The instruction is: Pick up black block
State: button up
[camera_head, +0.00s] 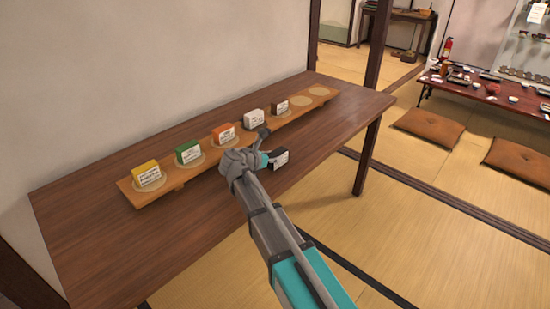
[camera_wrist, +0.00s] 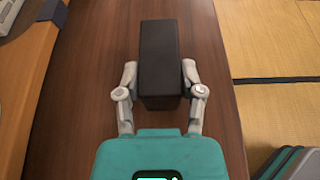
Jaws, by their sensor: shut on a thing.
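The black block (camera_wrist: 160,55) is between the two fingers of my gripper (camera_wrist: 160,80) in the wrist view, with a finger against each side. My gripper is shut on it. Part of the block is hidden by my gripper in the head view.
A wooden rack (camera_head: 190,178) along the wall holds yellow (camera_head: 145,170), green (camera_head: 188,151), orange (camera_head: 223,132), white (camera_head: 253,118) and brown (camera_head: 281,107) blocks on round pads. Its far-right pad (camera_head: 318,91) is empty. The table (camera_head: 110,240) is clear at front left.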

jog(key=shift+r+p, duration=1.1)
jog(key=shift+r, duration=0.15)
jog(key=s+d+r+p, duration=0.3)
jog(key=s+r+p, duration=0.7)
jog(key=s, duration=0.3)
jog(key=shift+s, duration=0.35)
jog(key=shift+d+r, duration=0.1)
jog(key=shift+r, duration=0.15)
